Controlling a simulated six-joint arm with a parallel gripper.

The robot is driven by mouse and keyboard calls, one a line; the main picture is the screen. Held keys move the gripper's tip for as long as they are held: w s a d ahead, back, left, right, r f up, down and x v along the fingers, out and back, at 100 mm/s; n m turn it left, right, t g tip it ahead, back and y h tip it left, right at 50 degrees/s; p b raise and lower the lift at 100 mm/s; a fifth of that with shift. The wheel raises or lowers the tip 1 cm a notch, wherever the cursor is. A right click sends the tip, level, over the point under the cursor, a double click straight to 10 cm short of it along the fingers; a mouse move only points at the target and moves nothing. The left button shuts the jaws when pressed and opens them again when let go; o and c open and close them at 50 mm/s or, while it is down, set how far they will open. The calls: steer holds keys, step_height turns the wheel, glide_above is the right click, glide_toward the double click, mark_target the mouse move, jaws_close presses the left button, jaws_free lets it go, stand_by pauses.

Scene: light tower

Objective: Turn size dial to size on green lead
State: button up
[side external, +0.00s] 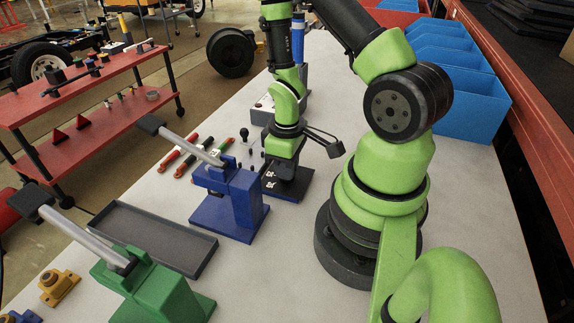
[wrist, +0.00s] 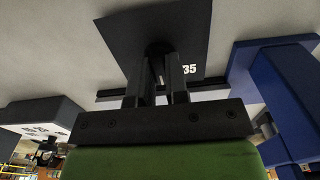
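The size dial's dark plate (wrist: 185,22) fills the top of the wrist view, with a white "35" at its right. In the side view the plate (side external: 283,184) lies on the table below my gripper. A dark round knob (wrist: 158,47) shows at my gripper's fingertips (wrist: 160,60). The two fingers are a little apart, with the knob between or just beyond their tips; I cannot tell whether they press on it. In the side view my gripper (side external: 288,172) points down at the plate. A green lead (side external: 224,147) lies left of it; its size marking is too small to read.
Red leads (side external: 172,160) lie beside the green one. A blue crimper (side external: 232,195) with a raised handle stands close to the dial plate. A green crimper (side external: 155,285) and a dark empty tray (side external: 150,240) are nearer the camera. Blue bins (side external: 460,80) stand at the back right.

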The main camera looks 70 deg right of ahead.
steer(key=o, duration=0.4)
steer(key=shift+o, duration=0.2)
step_height(320, 180, up, 10)
stand_by(0.4)
